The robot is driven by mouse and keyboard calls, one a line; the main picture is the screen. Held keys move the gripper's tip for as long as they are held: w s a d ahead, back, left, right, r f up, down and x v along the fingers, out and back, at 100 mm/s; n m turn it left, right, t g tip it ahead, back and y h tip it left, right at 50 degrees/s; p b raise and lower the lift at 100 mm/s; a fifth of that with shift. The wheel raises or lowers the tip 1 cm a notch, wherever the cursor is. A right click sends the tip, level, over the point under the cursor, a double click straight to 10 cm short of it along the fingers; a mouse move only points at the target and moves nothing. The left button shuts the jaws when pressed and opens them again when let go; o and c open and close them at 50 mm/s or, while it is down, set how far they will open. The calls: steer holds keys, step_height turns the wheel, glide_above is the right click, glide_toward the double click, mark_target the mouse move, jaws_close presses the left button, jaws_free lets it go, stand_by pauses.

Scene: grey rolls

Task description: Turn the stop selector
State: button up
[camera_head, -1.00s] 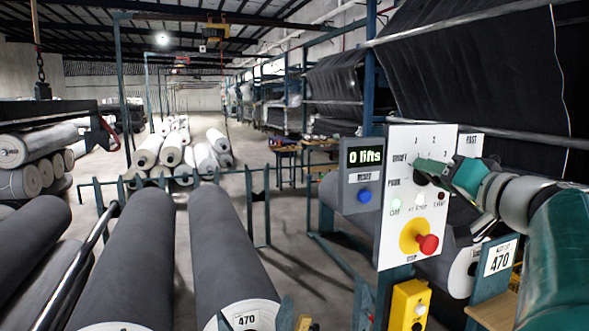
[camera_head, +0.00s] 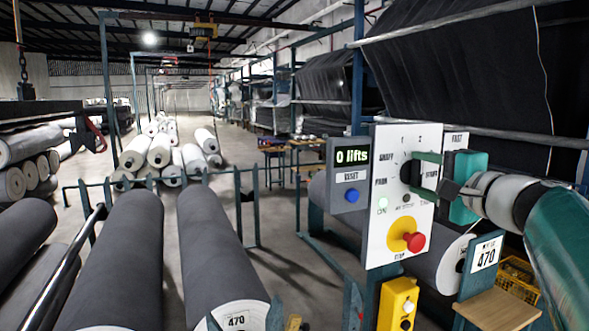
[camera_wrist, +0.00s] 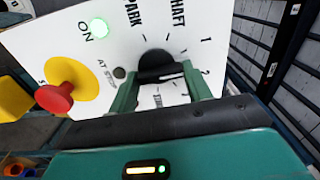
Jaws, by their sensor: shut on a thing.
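The stop selector is a round black knob (camera_head: 408,172) on the white control panel (camera_head: 391,238). In the wrist view the knob (camera_wrist: 156,62) has a raised grip bar, with tick marks and the words PARK and SHAFT and the numbers 1 and 2 around it. My gripper (camera_head: 419,172) comes from the right with its green fingers at the knob. In the wrist view my gripper (camera_wrist: 160,80) is shut on the knob's bar, one finger at each end. I cannot tell which mark the knob points to.
A red stop button (camera_head: 414,242) on a yellow base sits below the selector. A lit green ON lamp (camera_head: 383,203) is beside it. Grey rolls (camera_head: 222,250) lie left.

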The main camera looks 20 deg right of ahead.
steer(key=shift+r+m, duration=0.2)
steer(key=shift+m, duration=2)
steer(key=o, duration=0.9)
steer(key=shift+w+d, duration=0.1)
steer(key=shift+o, duration=0.2)
steer(key=shift+f, duration=0.1)
steer(key=shift+s, duration=0.2)
steer(key=s, duration=1.3)
steer(key=shift+s+d, duration=0.2)
steer(key=shift+s, duration=0.15)
steer(key=shift+f, duration=0.1)
